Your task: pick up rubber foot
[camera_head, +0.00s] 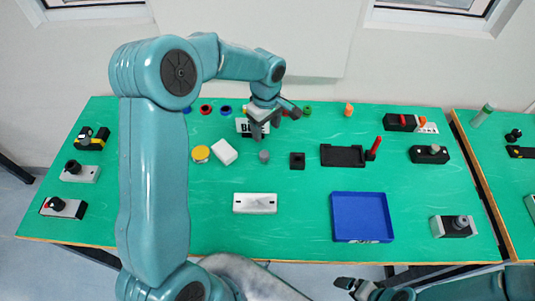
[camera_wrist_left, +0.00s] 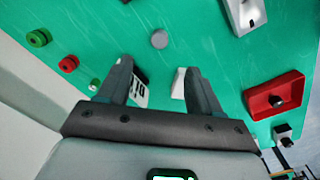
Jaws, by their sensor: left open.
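A small grey round piece (camera_head: 264,156), which may be the rubber foot, stands on the green table, just in front of my left gripper (camera_head: 265,128). In the left wrist view the grey round piece (camera_wrist_left: 159,39) lies a little beyond the fingertips, between their lines. My left gripper (camera_wrist_left: 158,70) is open there, with nothing held between its fingers. It hangs above the table, apart from the piece. My right gripper (camera_head: 348,284) shows only partly at the bottom edge, and its jaws are unclear.
A white block (camera_head: 224,151) and yellow round piece (camera_head: 201,154) lie left of the grey piece. A black square block (camera_head: 297,160) and black tray (camera_head: 343,155) lie right. A blue tray (camera_head: 361,217) and white plate (camera_head: 255,203) are nearer. Bare green table surrounds them.

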